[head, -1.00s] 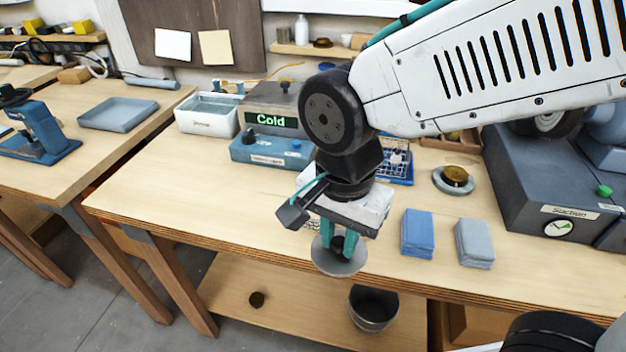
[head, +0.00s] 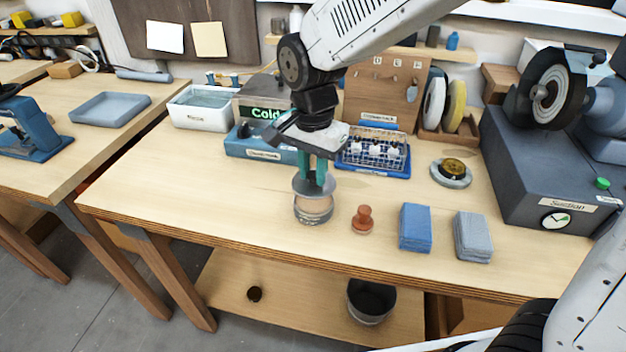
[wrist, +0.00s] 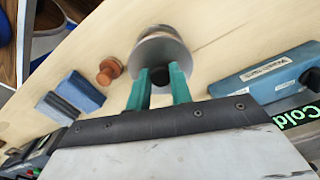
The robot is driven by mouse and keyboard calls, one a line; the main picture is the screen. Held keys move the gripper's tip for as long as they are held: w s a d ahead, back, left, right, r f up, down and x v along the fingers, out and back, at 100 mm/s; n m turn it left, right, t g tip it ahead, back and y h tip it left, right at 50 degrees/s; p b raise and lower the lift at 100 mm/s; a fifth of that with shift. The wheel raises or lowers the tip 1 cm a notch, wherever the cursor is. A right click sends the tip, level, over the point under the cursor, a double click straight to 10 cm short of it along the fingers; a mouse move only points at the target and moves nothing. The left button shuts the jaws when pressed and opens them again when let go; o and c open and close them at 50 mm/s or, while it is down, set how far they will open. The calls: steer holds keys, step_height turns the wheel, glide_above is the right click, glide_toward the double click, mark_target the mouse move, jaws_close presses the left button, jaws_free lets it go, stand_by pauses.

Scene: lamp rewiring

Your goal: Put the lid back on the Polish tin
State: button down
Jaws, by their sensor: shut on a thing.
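My gripper (head: 315,172) is shut on the dark knob of a round grey lid (head: 300,187). The lid is held level, just above or at the mouth of the polish tin (head: 313,210), a round tin standing near the front edge of the bench. I cannot tell whether the lid touches the rim. In the wrist view the lid (wrist: 150,50) sits between and beyond the green fingers (wrist: 160,90) and covers most of the tin (wrist: 160,31).
A reddish-brown knobbed piece (head: 362,220) stands right of the tin. Blue (head: 416,228) and grey (head: 473,237) cloth stacks lie farther right. Behind are a blue box (head: 255,146) and a wire basket on a blue tray (head: 375,155). A grey suction machine (head: 545,165) is at right.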

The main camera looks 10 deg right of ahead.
mark_target(313, 175)
steer(key=shift+f, duration=1.5)
steer(key=shift+f, duration=0.45)
steer(key=c, duration=1.3)
jaws_free()
steer(key=shift+f, duration=0.1)
steer(key=shift+o, duration=0.2)
step_height(313, 175, up, 13)
steer(key=s+d+n+t, duration=0.1)
steer(key=s+d+n, duration=0.6)
steer(key=s+d, duration=1.2)
steer(key=shift+s+d+n, duration=0.2)
steer(key=shift+d+n, duration=0.1)
steer(key=shift+d, duration=0.65)
